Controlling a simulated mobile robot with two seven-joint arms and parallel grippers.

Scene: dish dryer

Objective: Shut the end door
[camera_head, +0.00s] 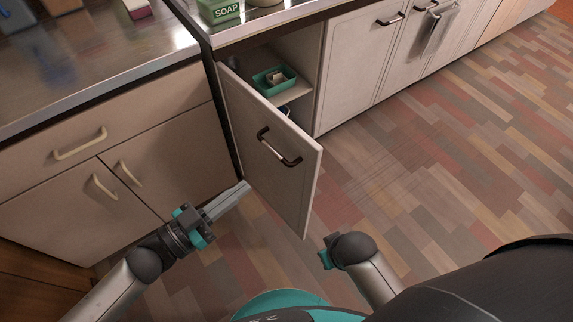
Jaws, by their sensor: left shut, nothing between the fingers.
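The end door (267,165) is a pale cabinet door with a dark curved handle (279,147). It stands open, swung out from its hinge side at the left, and the cabinet interior shows behind it. My left gripper (245,187) is shut and empty. Its fingertips are at the lower left part of the door, near the hinge side; I cannot tell whether they touch it. Part of my right arm (350,250) shows in front of the door's lower right, but its fingers are hidden.
Inside the cabinet, a teal tray (262,84) sits on a shelf (292,95). Drawers and doors with pale handles (80,143) stand at the left. A soap box (222,12) is on the counter. The wooden floor (430,170) to the right is clear.

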